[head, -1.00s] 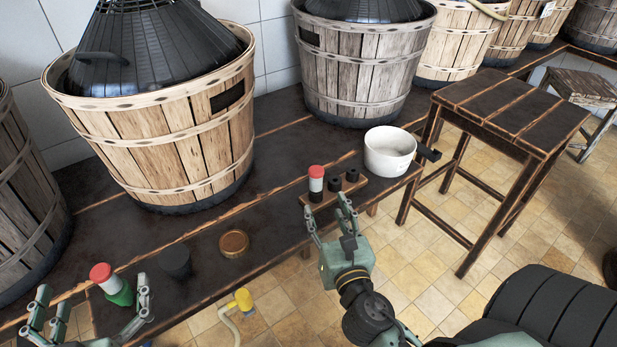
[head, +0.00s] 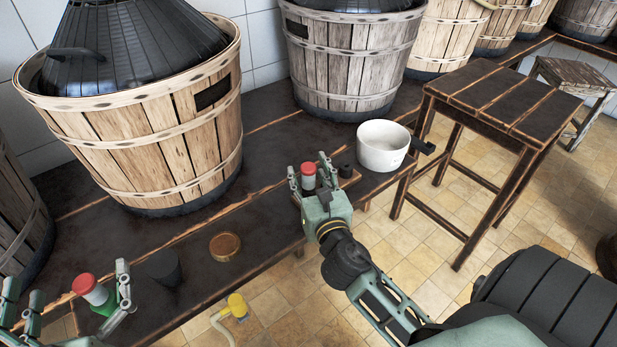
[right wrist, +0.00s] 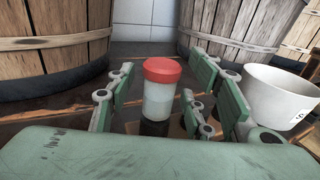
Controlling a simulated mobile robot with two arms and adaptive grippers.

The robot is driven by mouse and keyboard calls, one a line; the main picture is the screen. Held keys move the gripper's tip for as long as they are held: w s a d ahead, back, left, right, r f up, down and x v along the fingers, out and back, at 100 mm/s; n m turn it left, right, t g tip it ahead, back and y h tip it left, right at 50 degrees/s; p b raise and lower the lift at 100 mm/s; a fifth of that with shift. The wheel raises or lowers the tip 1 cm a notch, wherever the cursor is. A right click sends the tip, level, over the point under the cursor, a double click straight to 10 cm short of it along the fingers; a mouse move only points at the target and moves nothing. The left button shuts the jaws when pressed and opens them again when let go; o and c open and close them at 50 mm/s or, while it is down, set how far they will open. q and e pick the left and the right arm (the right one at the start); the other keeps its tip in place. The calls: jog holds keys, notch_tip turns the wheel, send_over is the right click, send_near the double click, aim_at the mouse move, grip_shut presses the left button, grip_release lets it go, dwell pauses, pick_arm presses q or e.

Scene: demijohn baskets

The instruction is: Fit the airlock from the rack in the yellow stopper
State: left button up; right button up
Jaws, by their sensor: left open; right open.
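The airlock (head: 308,177), a clear cylinder with a red cap, stands upright at the left end of the small wooden rack (head: 352,179). My right gripper (head: 309,172) is open, with its fingers on either side of the airlock. In the right wrist view the airlock (right wrist: 161,92) stands between the spread fingers, with gaps visible on both sides. My left gripper (head: 72,282) is open at the lower left, around a second red-capped piece (head: 88,287) with green below it; contact is unclear. A yellow piece (head: 237,305) with a pale hose shows below the bench edge; I cannot tell whether it is the stopper.
A black cup (head: 163,268) and a brown lid (head: 225,246) lie on the dark bench. A white pot (head: 383,146) stands right of the rack. Large baskets (head: 150,130) line the back. A wooden stool (head: 500,100) stands at the right.

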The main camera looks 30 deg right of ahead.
jog(key=shift+c, duration=0.5)
jog(key=c, duration=0.9)
jog(key=shift+c, duration=0.2)
